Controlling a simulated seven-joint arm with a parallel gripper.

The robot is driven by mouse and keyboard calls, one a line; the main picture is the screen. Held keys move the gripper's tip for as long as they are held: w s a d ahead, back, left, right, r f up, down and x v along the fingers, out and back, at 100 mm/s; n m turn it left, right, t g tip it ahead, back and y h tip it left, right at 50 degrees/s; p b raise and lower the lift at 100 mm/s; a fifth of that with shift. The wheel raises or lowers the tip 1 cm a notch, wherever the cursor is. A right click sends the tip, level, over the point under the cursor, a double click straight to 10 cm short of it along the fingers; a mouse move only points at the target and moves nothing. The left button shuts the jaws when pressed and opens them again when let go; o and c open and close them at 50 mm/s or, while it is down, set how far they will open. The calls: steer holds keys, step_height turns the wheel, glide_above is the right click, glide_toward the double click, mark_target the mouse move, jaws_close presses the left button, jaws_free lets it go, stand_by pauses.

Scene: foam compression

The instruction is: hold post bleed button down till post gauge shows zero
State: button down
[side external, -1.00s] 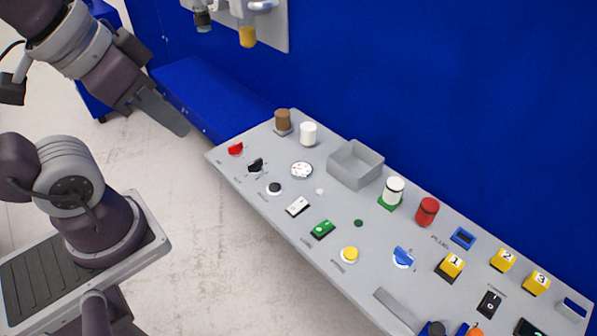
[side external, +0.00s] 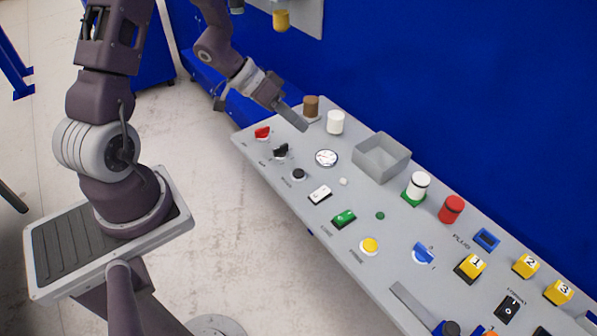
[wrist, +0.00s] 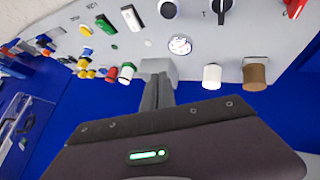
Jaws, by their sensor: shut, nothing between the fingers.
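The round white gauge (side external: 326,158) lies on the grey panel's left part; it also shows in the wrist view (wrist: 180,44). Its reading is too small to make out. Near it are a black round button (side external: 298,175) and a small white button (side external: 343,181). The labels are unreadable, so I cannot tell which one is the post bleed button. My gripper (side external: 303,126) is shut and empty above the panel's far left end, beside the brown post (side external: 311,104), apart from both buttons. In the wrist view, its shut fingers (wrist: 157,92) point toward the grey bin.
A white post (side external: 335,122) and an open grey bin (side external: 382,157) stand along the panel's back. A black knob (side external: 281,151) and red knob (side external: 262,133) are at the left end. Green and yellow buttons lie to the right. A blue wall rises behind.

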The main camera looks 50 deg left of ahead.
mark_target(294, 172)
steer(key=shift+s+d+f+g+h, duration=0.3)
steer(key=shift+s+d+f+h, duration=0.35)
steer(key=shift+s+f+h, duration=0.15)
steer(key=shift+f, duration=4.35)
steer(key=shift+f, duration=0.4)
steer(key=shift+f, duration=0.45)
steer(key=shift+r, duration=0.85)
